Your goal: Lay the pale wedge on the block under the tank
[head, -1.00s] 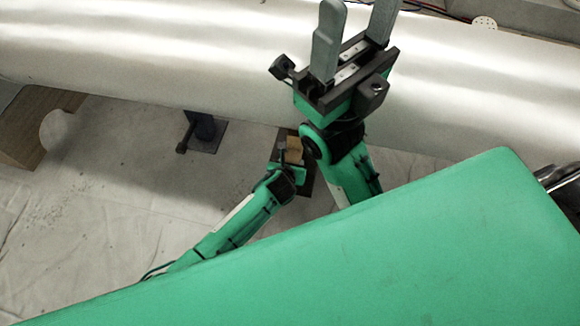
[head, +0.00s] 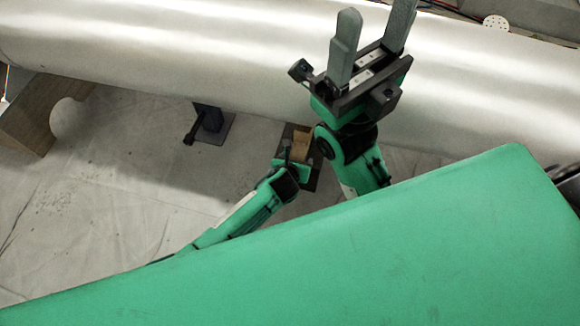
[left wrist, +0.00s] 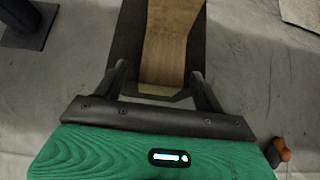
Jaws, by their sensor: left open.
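A tan wooden piece (head: 303,143) stands on a dark flat plate (head: 312,180) on the floor beside the silver tank (head: 200,55). In the left wrist view the wood (left wrist: 166,48) runs away from me, with a paler near end. I cannot tell whether it is the wedge alone or the wedge lying on the block. My left gripper (head: 291,152) is at its near end; in the left wrist view its open fingers (left wrist: 160,82) stand either side of that end, with gaps. My right gripper (head: 375,18) is raised in front of the tank, empty, fingers wide apart.
A dark stand (head: 209,120) with a side knob is left of the wood. A wooden cradle (head: 35,118) with a round notch is at far left. An orange-handled tool (left wrist: 280,150) lies at lower right in the left wrist view. The sheeted floor (head: 110,190) between is clear.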

